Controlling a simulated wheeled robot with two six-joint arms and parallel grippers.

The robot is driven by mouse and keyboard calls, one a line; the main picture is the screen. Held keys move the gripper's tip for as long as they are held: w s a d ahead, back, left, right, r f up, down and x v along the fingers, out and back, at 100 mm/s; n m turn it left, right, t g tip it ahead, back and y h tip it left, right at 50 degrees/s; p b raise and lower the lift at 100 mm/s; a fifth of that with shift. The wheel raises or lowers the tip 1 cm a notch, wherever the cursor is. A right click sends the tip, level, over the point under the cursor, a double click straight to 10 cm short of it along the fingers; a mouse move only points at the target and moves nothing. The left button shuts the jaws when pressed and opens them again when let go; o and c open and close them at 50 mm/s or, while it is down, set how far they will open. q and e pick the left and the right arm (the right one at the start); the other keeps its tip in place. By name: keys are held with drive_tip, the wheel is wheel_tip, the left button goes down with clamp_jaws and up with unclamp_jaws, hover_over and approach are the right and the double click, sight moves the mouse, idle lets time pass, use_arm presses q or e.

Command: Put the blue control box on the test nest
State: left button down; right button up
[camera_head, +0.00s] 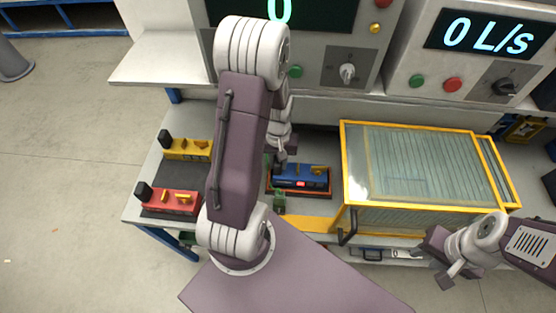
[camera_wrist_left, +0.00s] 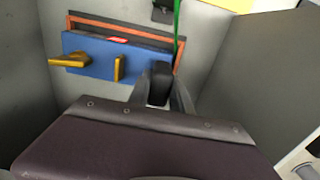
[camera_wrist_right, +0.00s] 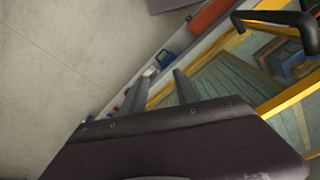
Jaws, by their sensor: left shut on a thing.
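The blue control box (camera_head: 303,172) is at the nest with the orange-red rim (camera_head: 325,192), left of the yellow-framed glass cover. In the left wrist view the box (camera_wrist_left: 88,58) shows yellow knobs and lies across the orange-red frame (camera_wrist_left: 128,28), whose top and right edges stay visible. My left gripper (camera_head: 281,160) is shut on the box's black handle (camera_wrist_left: 160,84); its fingers (camera_wrist_left: 160,96) are on either side of it. I cannot tell whether the box rests on the nest or is just above it. My right gripper (camera_head: 441,266) is open and empty, in front of the cover; its fingers (camera_wrist_right: 160,90) are apart.
A yellow box (camera_head: 188,150) and a red box (camera_head: 170,201) stand on a dark mat (camera_head: 168,174) at the left. The glass cover (camera_head: 415,165) with its black handle (camera_head: 347,232) stands right of the nest. Panels with displays (camera_head: 490,33) rise behind.

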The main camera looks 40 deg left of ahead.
use_arm(q)
drive_tip(key=shift+f, duration=0.35)
drive_tip(key=c, duration=1.1)
unclamp_jaws()
drive_tip(key=shift+r, duration=0.1)
wheel_tip(320, 180, up, 9)
drive_tip(key=shift+p, duration=0.4)
